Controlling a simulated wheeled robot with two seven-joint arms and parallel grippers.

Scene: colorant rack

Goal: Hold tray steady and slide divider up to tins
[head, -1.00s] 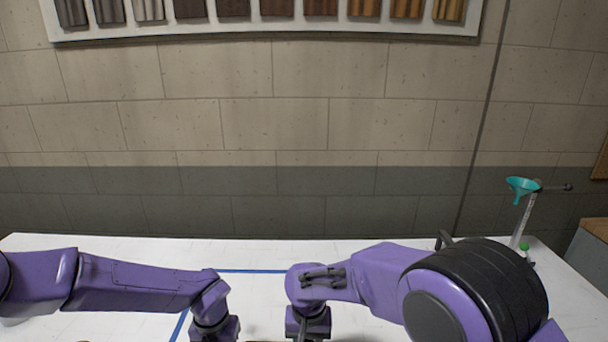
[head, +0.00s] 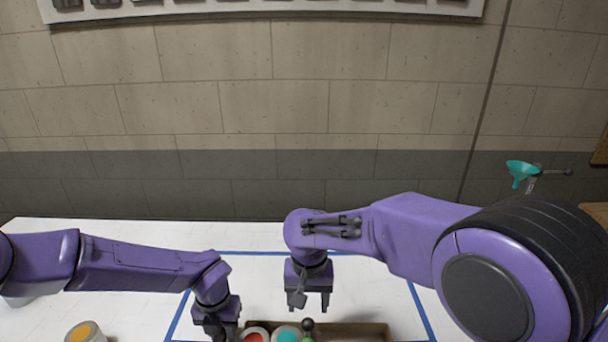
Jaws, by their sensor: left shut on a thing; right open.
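The brown tray (head: 365,329) shows only its far part at the bottom edge of the head view; the rest is cut off. A red-topped tin (head: 255,335) and a teal-topped tin (head: 287,333) are in its left part. A dark knob (head: 308,323) with green below it stands just right of the teal tin; I cannot tell whether it belongs to the divider. My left gripper (head: 220,336) is shut at the tray's left end, its fingertips partly hidden, apparently on the tray. My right gripper (head: 311,305) is open and empty, above the tray's far side.
Blue tape (head: 421,311) marks a rectangle on the white table around the tray. A tin with orange contents (head: 84,332) stands at the lower left. The table behind the tray is clear.

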